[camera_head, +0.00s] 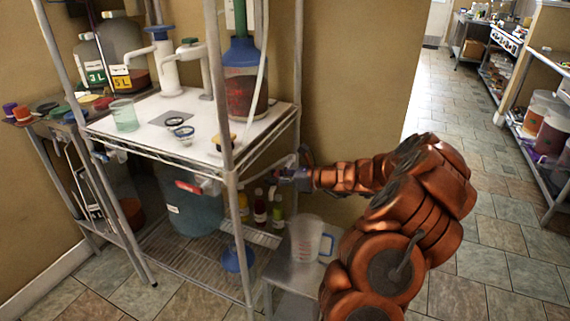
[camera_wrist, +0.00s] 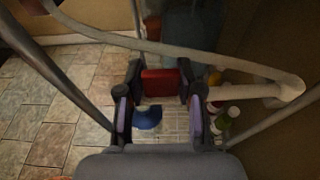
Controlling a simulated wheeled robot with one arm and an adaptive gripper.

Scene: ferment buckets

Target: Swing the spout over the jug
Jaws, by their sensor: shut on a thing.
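The clear measuring jug (camera_head: 306,240), with blue and red markings, stands upright on a low grey stand at the rack's front right. My gripper (camera_head: 287,172) is beside the rack's right post, under the upper shelf and above and behind the jug. In the wrist view my gripper (camera_wrist: 160,88) has its fingertips on either side of a red block (camera_wrist: 160,82) and is shut on it. A pale pipe (camera_wrist: 250,92) runs from an elbow at the right toward the fingers. Its join to the red block is hidden, so I cannot tell if both are the spout.
A large bucket (camera_head: 192,212) with a red-handled tap (camera_head: 188,187) stands under the shelf. Several bottles (camera_head: 260,208) are behind my gripper. A blue funnel-like thing (camera_head: 237,259) is low on the rack. The rack's front post (camera_head: 234,215) stands close by. Floor at right is open.

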